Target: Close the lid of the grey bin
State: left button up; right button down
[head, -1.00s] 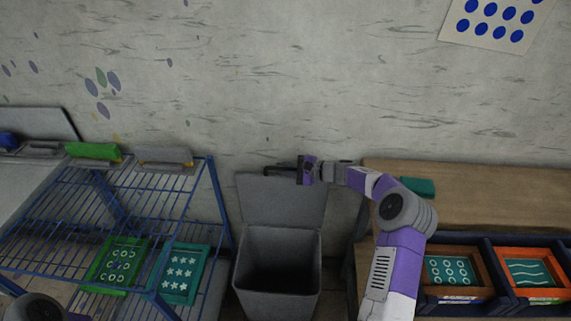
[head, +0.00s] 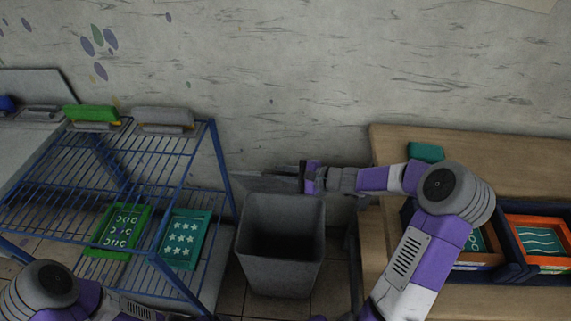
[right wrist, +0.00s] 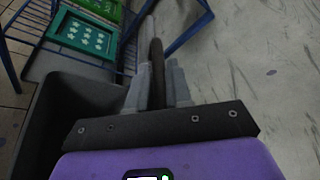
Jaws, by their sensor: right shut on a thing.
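The grey bin (head: 281,245) stands on the tiled floor between the blue rack and the wooden bench. Its mouth is open and the inside looks dark. Its grey lid (head: 262,183) is behind the rim on the wall side and looks strongly foreshortened, clear of the mouth. My right gripper (head: 304,178) is at the lid's right part, shut on its edge. In the right wrist view the fingers (right wrist: 158,85) close around a thin dark edge, with the bin (right wrist: 75,115) to the lower left. My left arm shows at lower left; its gripper is out of view.
A blue wire rack (head: 130,165) stands close to the left of the bin, holding green and teal framed prints. The wooden bench (head: 480,165) with framed trays (head: 537,240) is close on the right. The wall (head: 290,80) is right behind the lid.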

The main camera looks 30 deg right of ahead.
jog(key=shift+s+a+f, duration=0.15)
jog(key=shift+s, duration=0.15)
jog(key=c, duration=1.4)
grip_release()
notch_tip(320, 180, up, 10)
jog(key=p, duration=0.4)
